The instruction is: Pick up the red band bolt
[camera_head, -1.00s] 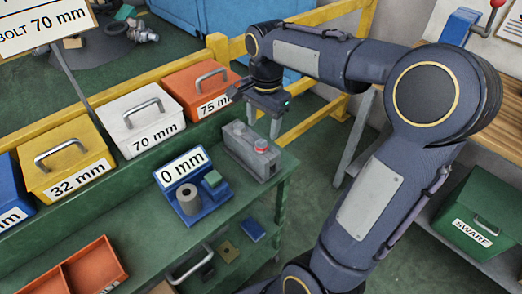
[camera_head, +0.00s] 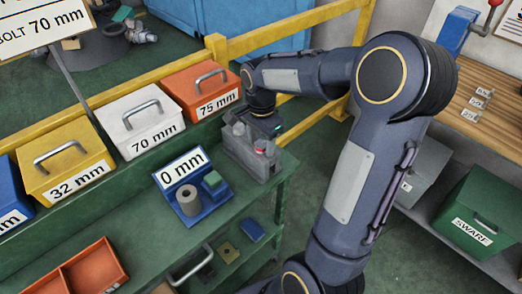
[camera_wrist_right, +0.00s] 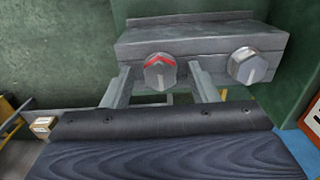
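The red band bolt (camera_wrist_right: 160,76) has a silver hex head with a red band, and sits in a grey block (camera_wrist_right: 205,42) in the right wrist view. In the head view its red top (camera_head: 261,146) shows below my right gripper (camera_head: 259,137). In the right wrist view my right gripper (camera_wrist_right: 161,80) is open, with one finger on each side of the red band bolt. Gaps show between the bolt and the fingers. A plain silver bolt (camera_wrist_right: 248,66) sits to the right, outside the fingers. My left gripper is not in view.
The grey block stands at the right end of a green bench (camera_head: 130,190). A blue 0 mm stand (camera_head: 205,210) is to its left. Orange 75 mm (camera_head: 200,92), white 70 mm (camera_head: 140,130) and yellow 32 mm (camera_head: 65,172) boxes line the back. A yellow rail (camera_head: 290,30) runs behind.

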